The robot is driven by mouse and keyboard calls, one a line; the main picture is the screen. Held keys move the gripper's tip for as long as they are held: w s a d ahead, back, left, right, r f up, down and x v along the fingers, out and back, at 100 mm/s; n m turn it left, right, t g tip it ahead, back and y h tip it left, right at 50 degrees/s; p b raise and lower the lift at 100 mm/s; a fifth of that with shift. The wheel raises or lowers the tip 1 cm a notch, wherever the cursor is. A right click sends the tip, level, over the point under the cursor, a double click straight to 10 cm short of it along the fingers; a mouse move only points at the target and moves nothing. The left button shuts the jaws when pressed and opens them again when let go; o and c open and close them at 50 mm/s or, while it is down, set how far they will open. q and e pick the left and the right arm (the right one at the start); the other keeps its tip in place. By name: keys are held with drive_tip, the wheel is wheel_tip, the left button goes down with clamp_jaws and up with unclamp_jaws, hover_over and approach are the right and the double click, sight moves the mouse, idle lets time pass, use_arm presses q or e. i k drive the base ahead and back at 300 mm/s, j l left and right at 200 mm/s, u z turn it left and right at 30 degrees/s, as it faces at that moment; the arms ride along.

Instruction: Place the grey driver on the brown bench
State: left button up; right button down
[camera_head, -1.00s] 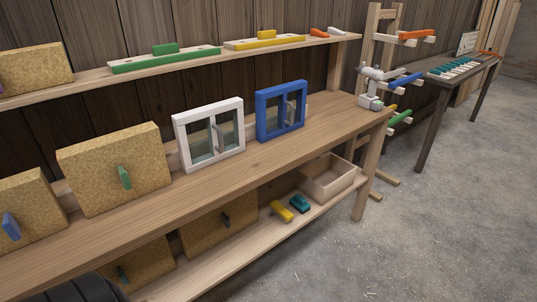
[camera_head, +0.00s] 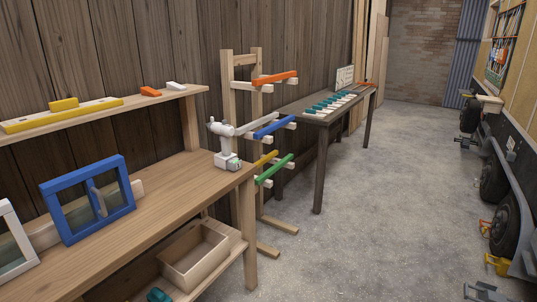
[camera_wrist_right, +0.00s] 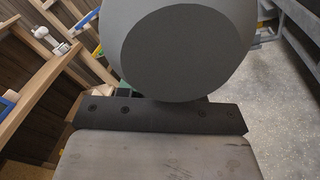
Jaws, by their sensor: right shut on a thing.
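A large, dark grey rounded thing (camera_wrist_right: 175,50), seemingly the grey driver, fills the upper middle of the right wrist view. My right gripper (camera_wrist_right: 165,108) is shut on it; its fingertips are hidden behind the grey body. The brown wooden bench (camera_head: 165,190) runs along the wall at the left of the head view. Near its right end stands a white driver (camera_head: 225,145) with a green patch on its base. My left gripper is in neither view.
A blue-framed window (camera_head: 90,200) and part of a white one stand on the bench. A wooden tray (camera_head: 195,255) sits on the lower shelf. A rack (camera_head: 228,95) with coloured bars stands past the bench end, then a dark table (camera_head: 318,112).

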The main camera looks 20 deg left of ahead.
sight(195, 182)
drive_tip(key=i+u, duration=0.1)
drive_tip(key=i, duration=0.6)
drive_tip(key=i+l+u, duration=0.1)
drive_tip(key=i, duration=0.6)
drive_tip(key=i+u, duration=0.35)
drive_tip(key=i, duration=0.3)
drive_tip(key=i+l+u, duration=0.35)
drive_tip(key=i, duration=0.25)
drive_tip(key=j+u, duration=0.1)
drive_tip(key=u, duration=1.45)
